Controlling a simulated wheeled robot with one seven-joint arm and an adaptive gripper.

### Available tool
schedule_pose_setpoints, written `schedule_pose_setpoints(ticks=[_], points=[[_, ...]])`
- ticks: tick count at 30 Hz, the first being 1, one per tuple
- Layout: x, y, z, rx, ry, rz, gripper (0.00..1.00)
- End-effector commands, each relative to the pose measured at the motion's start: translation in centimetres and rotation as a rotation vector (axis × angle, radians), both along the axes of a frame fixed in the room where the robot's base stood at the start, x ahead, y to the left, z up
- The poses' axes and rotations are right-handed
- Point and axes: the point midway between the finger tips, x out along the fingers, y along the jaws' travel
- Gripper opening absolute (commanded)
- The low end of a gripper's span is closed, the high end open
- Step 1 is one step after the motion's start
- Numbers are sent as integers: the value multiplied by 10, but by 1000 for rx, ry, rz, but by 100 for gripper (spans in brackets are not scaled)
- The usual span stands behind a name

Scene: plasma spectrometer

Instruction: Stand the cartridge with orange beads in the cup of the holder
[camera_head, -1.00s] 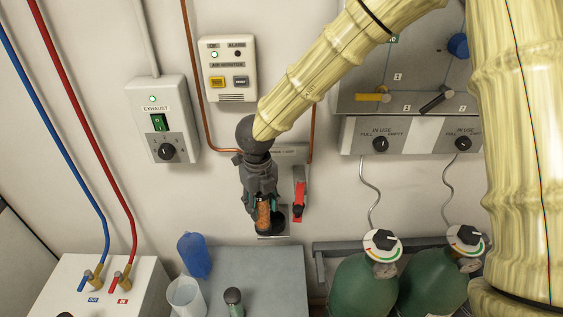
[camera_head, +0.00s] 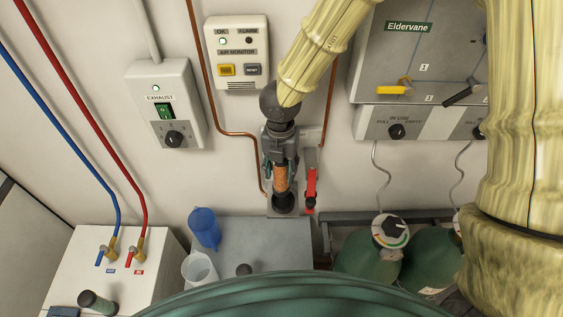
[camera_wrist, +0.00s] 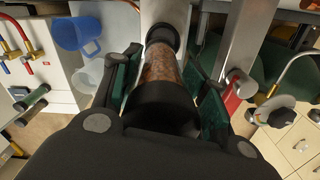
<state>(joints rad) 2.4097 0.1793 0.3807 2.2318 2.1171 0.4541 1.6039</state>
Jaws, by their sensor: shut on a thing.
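The cartridge with orange beads (camera_head: 281,179) is between the fingers of my gripper (camera_head: 279,165), which is shut on it. It looks nearly upright in the head view, with its lower end at the dark cup of the holder (camera_head: 285,203) on the wall. In the wrist view the orange-bead cartridge (camera_wrist: 160,66) runs from its thick black near cap toward a dark round part at its far end. I cannot tell whether the lower end is inside the cup or just above it, as the two dark parts merge.
A red-handled valve (camera_head: 311,187) is close right of the holder. A copper pipe (camera_head: 233,133) runs on its left. Below are a blue cup (camera_head: 204,227), a clear beaker (camera_head: 199,269) and a grey top (camera_head: 270,243). Another dark-capped cartridge (camera_head: 97,302) lies at lower left. Green gas cylinders (camera_head: 367,260) stand right.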

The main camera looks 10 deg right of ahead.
Motion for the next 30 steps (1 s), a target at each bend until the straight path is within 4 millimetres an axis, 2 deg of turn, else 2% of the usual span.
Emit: schedule_pose_setpoints(ticks=[6,15,30], points=[[0,-8,-14,3,1,-8,9],[1,-6,-33,1,0,-5,9],[1,-5,-36,2,0,-3,9]])
